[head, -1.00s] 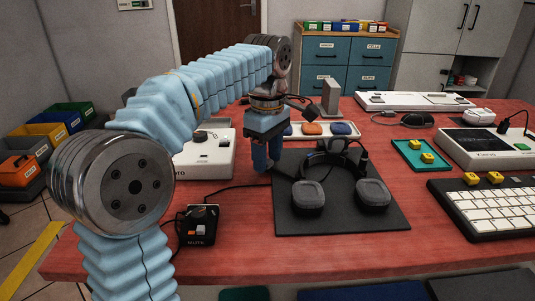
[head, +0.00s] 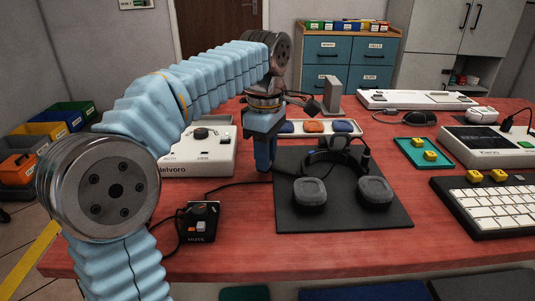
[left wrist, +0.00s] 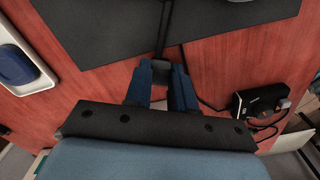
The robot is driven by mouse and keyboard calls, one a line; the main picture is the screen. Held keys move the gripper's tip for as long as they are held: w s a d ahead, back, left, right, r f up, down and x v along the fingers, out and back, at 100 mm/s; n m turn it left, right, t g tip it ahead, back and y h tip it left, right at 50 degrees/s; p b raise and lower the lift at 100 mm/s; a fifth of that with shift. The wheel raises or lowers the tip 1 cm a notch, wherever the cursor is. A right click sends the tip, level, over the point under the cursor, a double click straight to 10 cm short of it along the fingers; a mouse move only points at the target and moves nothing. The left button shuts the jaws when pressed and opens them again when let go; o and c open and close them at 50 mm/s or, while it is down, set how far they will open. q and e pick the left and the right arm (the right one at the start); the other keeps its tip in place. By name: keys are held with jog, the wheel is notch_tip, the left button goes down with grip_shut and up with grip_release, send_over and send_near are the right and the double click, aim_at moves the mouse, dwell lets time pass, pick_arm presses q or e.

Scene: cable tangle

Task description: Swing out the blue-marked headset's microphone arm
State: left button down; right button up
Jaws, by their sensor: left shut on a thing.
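A black headset (head: 335,160) lies on a dark mat (head: 340,222) with its two grey ear cushions, the left one (head: 310,192) and the right one (head: 374,190), toward me. My left gripper (head: 263,168) points down at the mat's left edge, left of the headset. The exact grip is partly hidden. My right gripper is out of view.
A mute box (head: 198,222) with a trailing cable stands left of the mat. Behind the gripper are a white device (head: 205,155) and a tray with coloured pads (head: 314,127). A keyboard (head: 495,208) and teal tray (head: 424,154) stand right.

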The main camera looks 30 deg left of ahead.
pick_arm(q)
jog(key=shift+s+n, duration=0.2)
jog(key=shift+n, duration=0.1)
jog(key=shift+s+d+n+b, duration=0.25)
jog(key=shift+s+n+b, duration=0.4)
jog(key=shift+n, duration=0.55)
jog(key=shift+s, duration=0.15)
jog(key=shift+s+d+n, duration=0.1)
jog(key=shift+d+n, duration=0.05)
jog(key=shift+n, duration=0.25)
jog(key=shift+s+d+n+b, duration=0.3)
jog(key=shift+s+n+b, duration=0.2)
jog(key=shift+n, duration=0.4)
